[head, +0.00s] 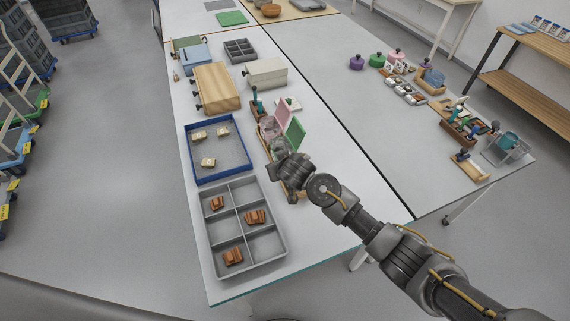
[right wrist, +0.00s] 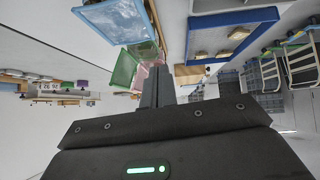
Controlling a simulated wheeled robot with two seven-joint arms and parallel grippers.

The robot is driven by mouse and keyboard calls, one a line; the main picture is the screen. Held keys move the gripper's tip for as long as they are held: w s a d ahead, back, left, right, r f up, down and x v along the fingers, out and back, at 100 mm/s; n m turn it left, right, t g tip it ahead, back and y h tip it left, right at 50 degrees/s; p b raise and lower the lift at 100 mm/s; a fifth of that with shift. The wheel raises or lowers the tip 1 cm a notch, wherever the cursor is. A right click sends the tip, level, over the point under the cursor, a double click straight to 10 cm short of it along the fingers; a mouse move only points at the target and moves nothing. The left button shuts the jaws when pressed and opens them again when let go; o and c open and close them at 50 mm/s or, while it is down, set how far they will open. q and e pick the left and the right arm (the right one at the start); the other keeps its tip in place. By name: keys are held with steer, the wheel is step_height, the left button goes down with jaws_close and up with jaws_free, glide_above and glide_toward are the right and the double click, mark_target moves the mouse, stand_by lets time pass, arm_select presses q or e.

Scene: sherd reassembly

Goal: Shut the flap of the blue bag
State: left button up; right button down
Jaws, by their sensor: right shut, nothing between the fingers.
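The blue bag's light-blue flap (right wrist: 120,22) stands open at the top of the right wrist view, with a pale translucent panel inside a blue border. I cannot make out the blue bag in the head view, where my right arm covers that area. My right gripper (right wrist: 160,76) is shut and empty, its fingers a little apart in the picture from the blue flap. In the head view the right gripper (head: 276,152) is over the bag row, its fingertips hard to see. A green flap (head: 295,133) and a pink flap (head: 283,112) stand up beside it. My left gripper is out of view.
A wooden rack (head: 293,196) shows under the gripper. Left of it are a blue-rimmed tray (head: 188,153) and a grey compartment tray (head: 281,262) with brown sherds. A wooden box (head: 218,86) stands farther back. The table right of the bags is clear.

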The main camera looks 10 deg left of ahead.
steer(key=v, duration=0.6)
steer(key=shift+s+r+b, duration=0.15)
steer(key=shift+s+b, duration=0.05)
steer(key=shift+b, duration=0.25)
